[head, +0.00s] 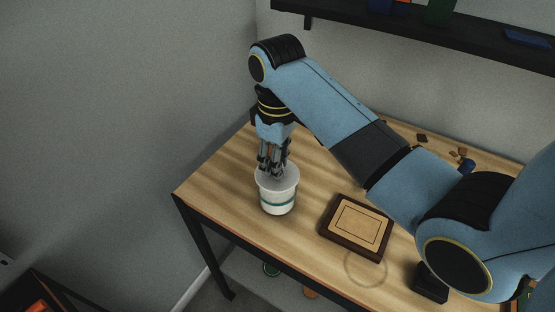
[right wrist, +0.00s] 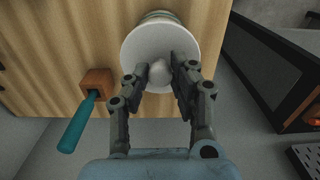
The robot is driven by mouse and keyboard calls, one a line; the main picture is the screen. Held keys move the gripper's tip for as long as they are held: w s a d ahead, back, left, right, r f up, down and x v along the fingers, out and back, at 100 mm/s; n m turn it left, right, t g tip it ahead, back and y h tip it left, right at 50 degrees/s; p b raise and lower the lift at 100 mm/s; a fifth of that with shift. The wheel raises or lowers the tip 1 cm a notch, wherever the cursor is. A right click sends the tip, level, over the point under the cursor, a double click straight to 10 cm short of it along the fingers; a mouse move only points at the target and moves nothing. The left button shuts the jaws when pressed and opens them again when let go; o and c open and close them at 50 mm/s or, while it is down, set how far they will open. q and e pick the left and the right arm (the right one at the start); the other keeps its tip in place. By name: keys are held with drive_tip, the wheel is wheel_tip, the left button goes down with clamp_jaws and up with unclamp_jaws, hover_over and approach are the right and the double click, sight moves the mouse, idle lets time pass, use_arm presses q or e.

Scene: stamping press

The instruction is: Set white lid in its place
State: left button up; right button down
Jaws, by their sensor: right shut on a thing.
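The white lid (head: 288,180) is at the mouth of a white jar (head: 277,203) with a teal band, which stands upright on the table's left part. My right gripper (head: 273,170) comes down over it from above. In the right wrist view my right gripper (right wrist: 160,77) is shut on the round knob of the white lid (right wrist: 139,47). The jar (right wrist: 161,15) shows only as a strip past the lid's far edge there. The lid hides the jar's rim, so I cannot tell whether it rests fully on it. My left gripper is out of view.
A dark-framed wooden board (head: 357,227) lies right of the jar. A black block (head: 431,284) stands at the front right, and small brown pieces (head: 455,153) lie at the back right. A wooden block with a teal handle (right wrist: 97,83) shows in the wrist view. A dark shelf (head: 420,32) hangs behind.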

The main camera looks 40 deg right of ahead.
drive_tip(key=shift+f, duration=0.1)
idle(0.3)
drive_tip(key=shift+f+b, duration=0.4)
drive_tip(key=shift+f, duration=0.55)
drive_tip(key=c, duration=1)
unclamp_jaws()
drive_tip(key=shift+c, duration=0.2)
drive_tip(key=shift+o, duration=0.3)
drive_tip(key=shift+o, duration=1.4)
drive_tip(key=shift+r+p, duration=0.4)
drive_tip(key=shift+r, duration=3.65)
